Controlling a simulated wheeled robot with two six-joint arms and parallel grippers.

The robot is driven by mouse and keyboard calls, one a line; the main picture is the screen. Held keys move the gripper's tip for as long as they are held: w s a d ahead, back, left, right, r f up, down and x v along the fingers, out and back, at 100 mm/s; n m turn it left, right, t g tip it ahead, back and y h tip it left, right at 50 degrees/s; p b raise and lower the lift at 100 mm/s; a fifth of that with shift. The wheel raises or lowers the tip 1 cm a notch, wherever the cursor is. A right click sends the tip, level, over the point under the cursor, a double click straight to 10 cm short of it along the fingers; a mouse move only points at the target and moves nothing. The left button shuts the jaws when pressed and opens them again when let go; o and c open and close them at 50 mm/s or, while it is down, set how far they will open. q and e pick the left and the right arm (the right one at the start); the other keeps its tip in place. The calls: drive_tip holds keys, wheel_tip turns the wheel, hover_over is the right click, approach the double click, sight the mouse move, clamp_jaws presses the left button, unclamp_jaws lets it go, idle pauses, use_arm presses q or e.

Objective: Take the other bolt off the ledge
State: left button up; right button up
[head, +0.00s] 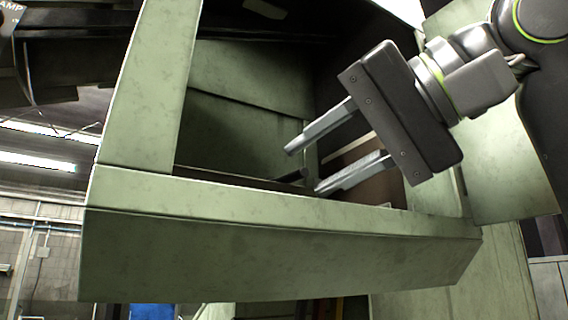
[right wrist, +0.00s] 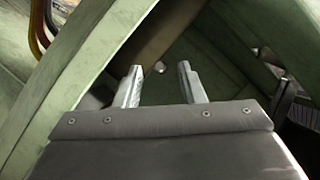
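My right gripper (head: 303,168) reaches in from the upper right, through the opening of the green machine housing. Its two fingers are apart. A small dark bolt (head: 292,175) shows between and just past the fingertips, behind the front rail. In the right wrist view a small pale round end, likely the bolt's (right wrist: 159,67), shows between the two open fingertips. I cannot tell whether either finger touches it. The ledge (head: 225,181) shows as a narrow dark strip inside the opening, mostly hidden by the rail. My left gripper is not in view.
The green front rail (head: 250,198) runs below the fingers, and a green upright post (head: 150,90) bounds the opening on the left. A green panel (head: 510,180) stands at the right, under my right arm. Coloured hoses (right wrist: 40,25) show at the upper left of the wrist view.

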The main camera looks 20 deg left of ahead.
drive_tip(key=shift+x, duration=0.75)
drive_tip(key=shift+d, duration=0.2)
drive_tip(key=shift+c, duration=0.9)
clamp_jaws()
drive_tip(key=shift+r, duration=0.1)
